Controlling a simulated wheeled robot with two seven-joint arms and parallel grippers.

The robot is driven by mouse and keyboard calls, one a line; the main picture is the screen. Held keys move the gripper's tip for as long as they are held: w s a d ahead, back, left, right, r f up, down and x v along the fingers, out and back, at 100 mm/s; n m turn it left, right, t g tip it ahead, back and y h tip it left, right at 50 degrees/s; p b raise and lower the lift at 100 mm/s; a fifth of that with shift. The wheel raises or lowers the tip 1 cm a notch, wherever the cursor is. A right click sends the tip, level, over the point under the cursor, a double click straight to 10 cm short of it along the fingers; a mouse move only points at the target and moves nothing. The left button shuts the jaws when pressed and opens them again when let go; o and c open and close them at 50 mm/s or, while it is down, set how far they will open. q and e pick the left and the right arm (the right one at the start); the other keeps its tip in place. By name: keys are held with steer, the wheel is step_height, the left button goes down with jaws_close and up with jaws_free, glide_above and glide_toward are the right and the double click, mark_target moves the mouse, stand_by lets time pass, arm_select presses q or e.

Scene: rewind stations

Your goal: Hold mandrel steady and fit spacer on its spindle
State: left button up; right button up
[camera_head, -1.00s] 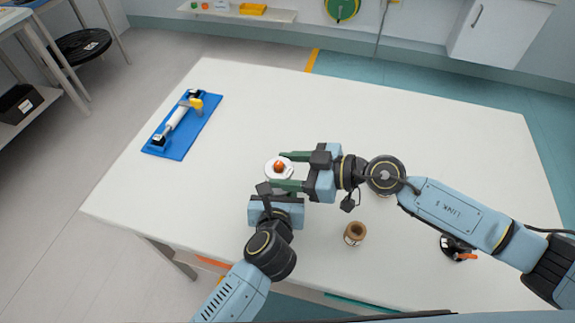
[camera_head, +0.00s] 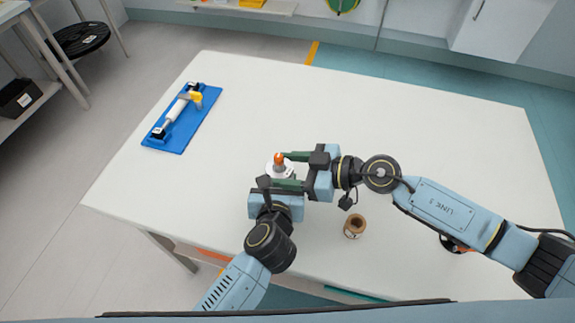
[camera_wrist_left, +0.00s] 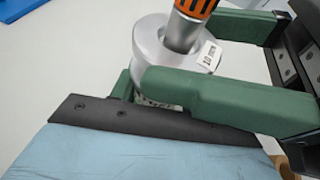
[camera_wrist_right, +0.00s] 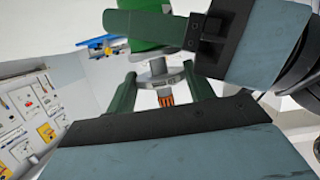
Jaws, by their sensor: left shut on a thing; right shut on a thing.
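The mandrel's spindle, a silver shaft with an orange top (camera_head: 279,158), stands upright between my grippers, with its top also in the left wrist view (camera_wrist_left: 194,8). The spacer, a silver-grey labelled ring (camera_wrist_left: 160,58), is around the spindle below the orange top. It also shows in the right wrist view (camera_wrist_right: 166,83). My right gripper (camera_head: 284,170) is shut on the spacer from the right, its green fingers at opposite sides. My left gripper (camera_head: 268,184) is shut lower down on the mandrel, whose base is mostly hidden by fingers. I cannot tell whether the spacer is fully seated.
A brown hollow cylinder (camera_head: 354,226) stands on the white table (camera_head: 420,130), below my right arm. A blue tray (camera_head: 190,124) with a white roller and yellow part lies at the far left. The table's middle and back are clear.

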steer(key=shift+f, duration=0.2)
steer(key=o, duration=1)
steer(key=shift+o, duration=0.3)
steer(key=shift+s+f, duration=0.1)
steer(key=shift+s, duration=0.05)
steer(key=shift+s+a, duration=0.1)
steer(key=shift+s, duration=0.05)
steer(key=w+v, duration=0.1)
steer(key=v, duration=1.1)
steer(key=shift+r, duration=0.25)
arm_select(q)
steer(key=o, duration=1.2)
